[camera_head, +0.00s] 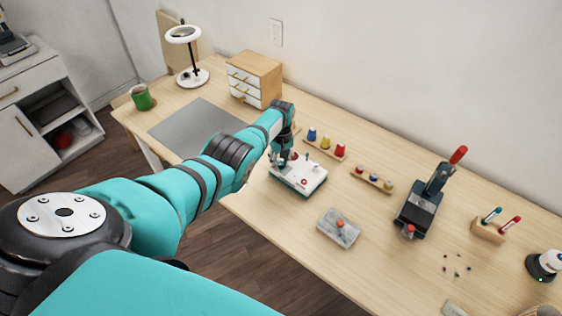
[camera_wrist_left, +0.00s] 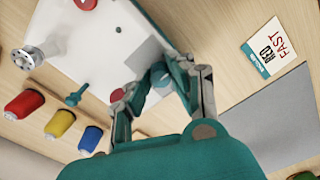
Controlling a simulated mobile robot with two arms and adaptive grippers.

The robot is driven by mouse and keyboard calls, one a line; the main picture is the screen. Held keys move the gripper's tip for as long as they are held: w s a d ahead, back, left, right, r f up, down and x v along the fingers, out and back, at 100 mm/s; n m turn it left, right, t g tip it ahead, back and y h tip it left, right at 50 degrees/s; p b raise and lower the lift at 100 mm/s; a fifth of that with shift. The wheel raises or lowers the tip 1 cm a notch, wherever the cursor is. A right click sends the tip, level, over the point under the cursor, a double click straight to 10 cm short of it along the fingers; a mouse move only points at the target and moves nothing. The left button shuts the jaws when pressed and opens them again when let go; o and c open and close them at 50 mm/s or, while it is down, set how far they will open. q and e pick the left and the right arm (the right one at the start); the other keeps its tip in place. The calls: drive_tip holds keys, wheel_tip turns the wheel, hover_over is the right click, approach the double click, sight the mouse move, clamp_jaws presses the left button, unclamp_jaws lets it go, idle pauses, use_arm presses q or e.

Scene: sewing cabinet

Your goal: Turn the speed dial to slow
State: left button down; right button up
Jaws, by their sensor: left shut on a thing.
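The white sewing machine (camera_head: 308,176) with a teal base stands near the table's front edge; its white top (camera_wrist_left: 95,45) fills the upper left of the left wrist view. My left gripper (camera_wrist_left: 165,92) is over the machine, its two fingers on either side of a short teal round knob (camera_wrist_left: 158,72), which seems to be the speed dial. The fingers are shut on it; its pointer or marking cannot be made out. In the head view my left gripper (camera_head: 276,157) is small at the machine's left end. My right gripper is not in view.
Spools of red (camera_wrist_left: 23,104), yellow and blue thread stand in a row. A stone block (camera_head: 338,228) and a press (camera_head: 420,205) stand to the right.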

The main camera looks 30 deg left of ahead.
sight(281, 163)
use_arm(q)
drive_tip(key=c, duration=1.1)
unclamp_jaws()
drive_tip(key=shift+c, duration=0.2)
drive_tip(key=shift+r, duration=0.1)
wheel_tip(281, 163, up, 12)
